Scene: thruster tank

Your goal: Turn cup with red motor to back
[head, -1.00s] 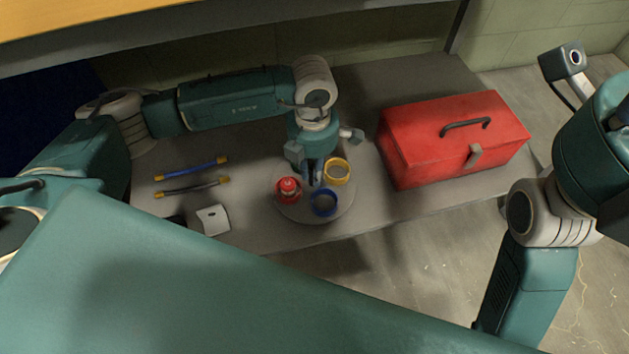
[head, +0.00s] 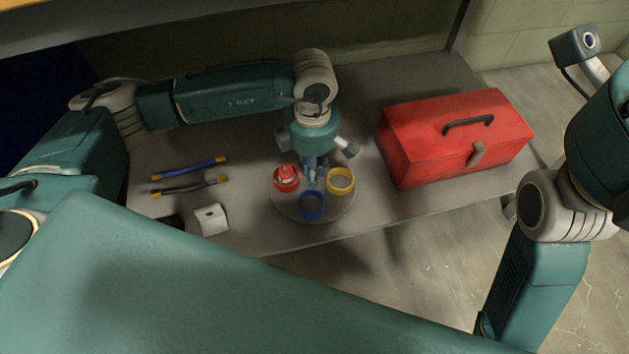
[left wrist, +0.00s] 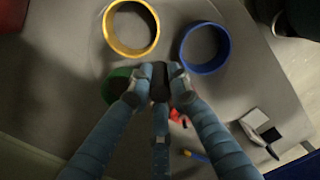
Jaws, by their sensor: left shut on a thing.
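A round grey turntable (head: 290,207) lies on the bench and carries several coloured cups. The red cup (head: 286,183) with the red motor in it stands at its left side in the head view. The yellow cup (head: 341,187) is at the right and the blue cup (head: 312,212) at the front. A green cup (left wrist: 117,84) shows partly behind the fingers in the left wrist view. My left gripper (head: 315,171) points down at the turntable's middle among the cups. Its fingers are shut on a dark central handle (left wrist: 160,84), mostly hidden by them. My right gripper is out of view.
A red toolbox (head: 455,140) stands right of the turntable. A blue rod (head: 190,168) and a dark rod (head: 188,187), both with yellow ends, lie to the left. A white block (head: 211,220) sits near the front edge.

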